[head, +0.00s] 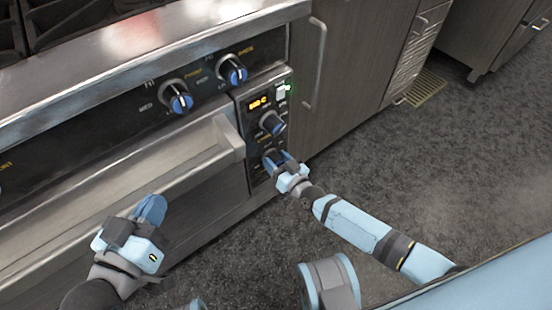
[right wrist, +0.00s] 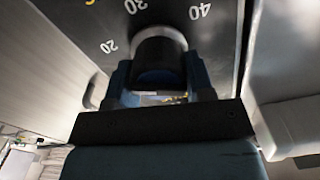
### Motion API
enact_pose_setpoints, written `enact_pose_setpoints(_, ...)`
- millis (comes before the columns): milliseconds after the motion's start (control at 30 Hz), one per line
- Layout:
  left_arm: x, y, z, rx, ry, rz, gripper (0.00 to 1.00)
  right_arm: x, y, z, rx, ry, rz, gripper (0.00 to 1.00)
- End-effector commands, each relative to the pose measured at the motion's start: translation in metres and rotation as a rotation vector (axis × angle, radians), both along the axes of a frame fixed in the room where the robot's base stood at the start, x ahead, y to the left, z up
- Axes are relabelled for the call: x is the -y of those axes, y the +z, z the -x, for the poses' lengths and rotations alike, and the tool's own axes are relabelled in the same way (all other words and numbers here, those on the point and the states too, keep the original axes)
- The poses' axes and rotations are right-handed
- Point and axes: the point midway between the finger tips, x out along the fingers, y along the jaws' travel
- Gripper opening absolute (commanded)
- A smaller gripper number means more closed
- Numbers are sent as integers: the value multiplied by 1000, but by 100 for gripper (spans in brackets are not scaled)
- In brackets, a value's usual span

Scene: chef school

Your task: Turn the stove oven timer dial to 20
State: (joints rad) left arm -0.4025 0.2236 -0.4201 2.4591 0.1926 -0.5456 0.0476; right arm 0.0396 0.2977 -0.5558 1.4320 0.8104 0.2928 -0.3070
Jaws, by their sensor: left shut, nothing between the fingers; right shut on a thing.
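The oven timer dial (right wrist: 158,50) is a dark round knob on the black control panel (head: 242,108). In the right wrist view the marks 20, 30 and 40 show around it, with 30 just above the knob. Its pointer is not visible. My right gripper (right wrist: 158,84) is shut on the dial, one finger on each side. In the head view my right gripper (head: 277,161) is at the lowest knob position and mostly hides the dial. My left gripper (head: 152,209) is shut and empty, in front of the oven door.
The oven handle (head: 150,176) runs left of the panel. Open floor (head: 440,170) lies to the right.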

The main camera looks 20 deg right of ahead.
Motion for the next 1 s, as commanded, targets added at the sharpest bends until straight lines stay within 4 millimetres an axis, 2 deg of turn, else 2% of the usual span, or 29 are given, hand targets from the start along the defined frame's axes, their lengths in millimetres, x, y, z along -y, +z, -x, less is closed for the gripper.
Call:
enact_pose_setpoints(400,0,-3,4,-25,0,9,0,0,0,0,-21,1,-58,25)
enact_pose_setpoints(433,0,-3,4,-23,0,9,0,0,0,0,-21,1,-58,51)
enact_pose_setpoints(533,0,-2,3,-20,0,9,0,0,0,0,-21,1,-57,74)
enact_pose_setpoints(833,0,5,0,-4,-1,7,0,1,0,1,-21,0,-56,74)
enact_pose_setpoints(1000,-1,17,0,18,8,21,0,7,2,18,-24,1,-55,74)
